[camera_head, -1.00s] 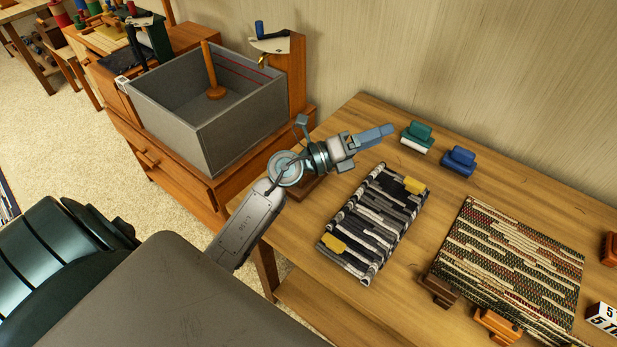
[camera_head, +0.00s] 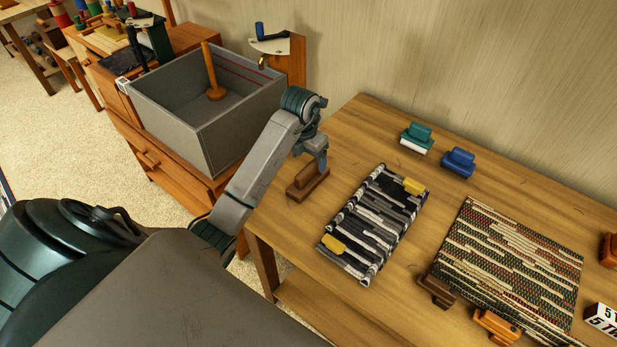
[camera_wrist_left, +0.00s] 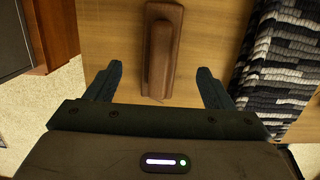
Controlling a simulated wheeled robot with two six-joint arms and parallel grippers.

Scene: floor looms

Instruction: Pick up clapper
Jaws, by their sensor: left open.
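A dark brown wooden block with a raised grip, which looks like the clapper (camera_head: 306,184), lies on the left end of the wooden table. My left gripper (camera_head: 322,164) points down just over it. In the left wrist view, the brown clapper (camera_wrist_left: 160,52) runs lengthwise between and ahead of the two open fingers (camera_wrist_left: 158,84). The fingers are empty, with a gap to the block on both sides. Height above the block is hard to tell. My right gripper is not in view.
A folded black-and-white rug (camera_head: 380,222) lies right of the clapper. Green (camera_head: 416,136) and blue (camera_head: 458,162) handled blocks stand behind it. A woven mat (camera_head: 510,265) and more handled blocks are farther right. A grey bin (camera_head: 235,125) stands left, with a gap to the table.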

